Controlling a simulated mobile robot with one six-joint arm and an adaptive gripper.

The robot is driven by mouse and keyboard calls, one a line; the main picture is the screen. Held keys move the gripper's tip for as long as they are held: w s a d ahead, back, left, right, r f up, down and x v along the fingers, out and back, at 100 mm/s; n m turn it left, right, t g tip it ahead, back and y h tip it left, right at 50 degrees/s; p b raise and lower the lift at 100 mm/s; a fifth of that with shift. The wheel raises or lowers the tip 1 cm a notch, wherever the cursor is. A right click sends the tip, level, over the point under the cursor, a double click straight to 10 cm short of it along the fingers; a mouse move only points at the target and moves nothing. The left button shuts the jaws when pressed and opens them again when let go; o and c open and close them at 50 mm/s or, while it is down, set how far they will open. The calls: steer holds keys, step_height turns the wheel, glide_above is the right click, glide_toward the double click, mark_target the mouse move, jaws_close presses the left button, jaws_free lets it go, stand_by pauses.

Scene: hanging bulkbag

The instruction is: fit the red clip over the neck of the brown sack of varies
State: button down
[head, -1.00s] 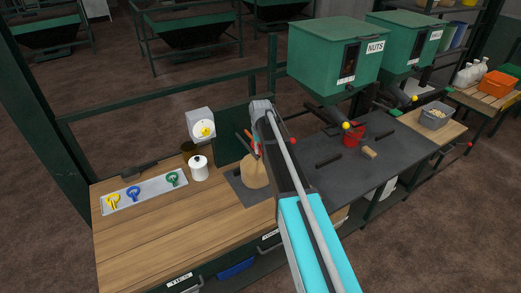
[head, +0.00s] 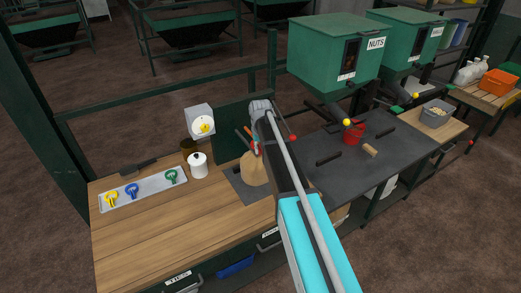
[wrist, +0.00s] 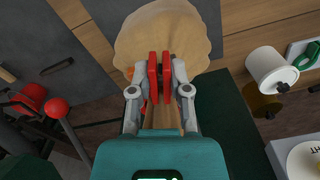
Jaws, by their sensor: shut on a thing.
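The brown sack (head: 255,172) stands on the dark plate set in the bench, its wide body showing at the top of the wrist view (wrist: 165,30). Its narrower neck (wrist: 164,118) runs down the picture under my gripper. My gripper (wrist: 160,80) is shut on the red clip (wrist: 153,78), whose two red legs show side by side between the fingers. In the head view my gripper (head: 254,148) is at the top of the sack, with the clip close to the neck. I cannot tell whether the legs pass around the neck or lie above it.
A tray (head: 150,194) with yellow, blue and green clips lies on the left of the wooden bench. A red bucket (head: 353,134) is at right.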

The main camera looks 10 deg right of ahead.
steer(key=c, duration=0.5)
jaws_free()
steer(key=o, duration=0.5)
steer(key=shift+r, duration=0.1)
steer(key=shift+r+p, duration=4.95)
steer(key=shift+p, duration=0.1)
steer(key=s+f+b, duration=0.4)
steer(key=s, duration=0.9)
steer(key=s+a+f+b, duration=0.1)
steer(key=s+f+b, duration=0.4)
steer(key=s, duration=0.9)
steer(key=shift+s+a, duration=0.15)
steer(key=shift+s, duration=0.15)
